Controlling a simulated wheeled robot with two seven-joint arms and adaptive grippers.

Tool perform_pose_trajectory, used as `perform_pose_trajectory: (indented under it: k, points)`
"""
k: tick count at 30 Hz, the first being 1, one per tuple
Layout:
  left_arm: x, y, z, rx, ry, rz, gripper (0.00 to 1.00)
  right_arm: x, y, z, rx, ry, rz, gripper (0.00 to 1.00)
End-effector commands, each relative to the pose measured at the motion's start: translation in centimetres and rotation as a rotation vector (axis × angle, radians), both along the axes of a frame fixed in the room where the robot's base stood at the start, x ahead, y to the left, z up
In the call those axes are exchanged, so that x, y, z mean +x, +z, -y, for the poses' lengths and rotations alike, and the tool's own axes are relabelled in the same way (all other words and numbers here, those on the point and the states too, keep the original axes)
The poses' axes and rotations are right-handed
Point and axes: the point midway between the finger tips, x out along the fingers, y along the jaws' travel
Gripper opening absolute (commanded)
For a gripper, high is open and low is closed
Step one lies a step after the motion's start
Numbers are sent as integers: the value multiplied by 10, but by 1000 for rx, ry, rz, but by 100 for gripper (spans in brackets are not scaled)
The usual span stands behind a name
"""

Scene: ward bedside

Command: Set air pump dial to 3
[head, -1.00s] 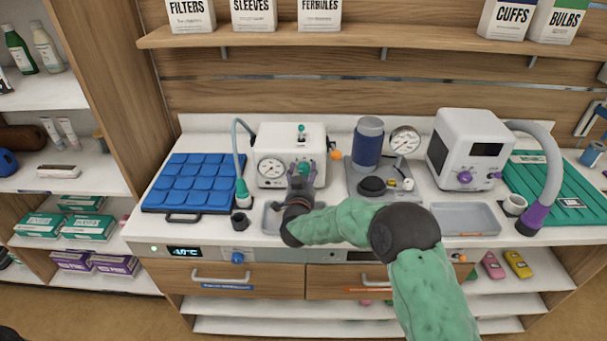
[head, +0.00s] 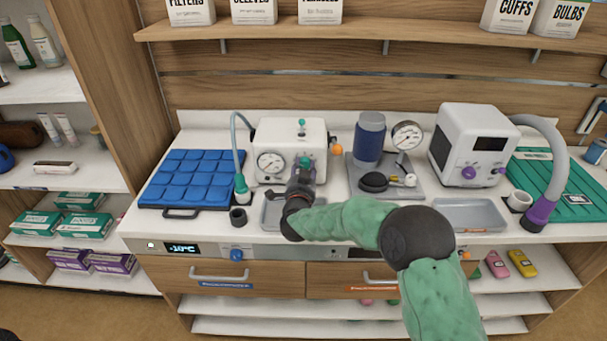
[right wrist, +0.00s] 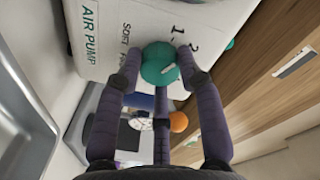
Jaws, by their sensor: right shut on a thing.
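The air pump (head: 262,137) is a white box with a round gauge, standing at the back of the counter. Its teal dial (right wrist: 157,60) has a white pointer mark. My right gripper (head: 303,169) reaches the pump's front and is shut on the dial, one finger on each side in the right wrist view (right wrist: 159,68). There the printed words AIR PUMP and SOFT and the numbers 1 and 2 show around the dial. The pointer slants towards the right finger, past the 2; any number there is hidden. My left gripper is out of view.
A grey tray (head: 272,218) lies below the pump, partly behind my right arm. A blue pad (head: 188,178) is to the left. A blue cylinder with a gauge (head: 407,135) and a white monitor (head: 480,130) stand to the right. A shelf (head: 385,35) hangs above.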

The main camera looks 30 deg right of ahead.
Motion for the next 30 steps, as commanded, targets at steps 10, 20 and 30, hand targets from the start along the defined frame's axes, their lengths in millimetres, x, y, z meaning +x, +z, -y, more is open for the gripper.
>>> perform_pose_trajectory:
  k: [10,20,30]
  points:
    - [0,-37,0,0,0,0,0,-1,2,4,278,-6,185,5]
    - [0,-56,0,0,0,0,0,-1,4,5,543,-7,348,5]
    - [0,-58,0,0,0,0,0,-2,5,6,766,-7,484,5]
